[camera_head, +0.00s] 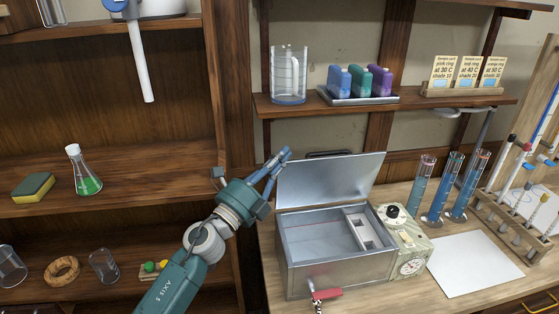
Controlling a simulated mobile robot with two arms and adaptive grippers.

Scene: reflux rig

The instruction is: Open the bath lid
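The water bath (338,262) is a grey metal box on the bench, with a white insert with openings inside it. Its lid (328,181) is a flat metal plate that stands raised at the back, leaving the basin uncovered. A dark handle (330,154) shows at the lid's top edge. My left gripper (286,154) is at the lid's upper left edge, its blue-grey fingers close together with nothing seen between them. I cannot tell whether it touches the lid. My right gripper is not in view.
A control box with a dial (407,242) adjoins the bath's right side. Beyond it stand several blue-filled cylinders (440,188) and a white sheet (473,263). A red-handled item (326,294) is at the bath's front. A shelf with a beaker (289,75) hangs above.

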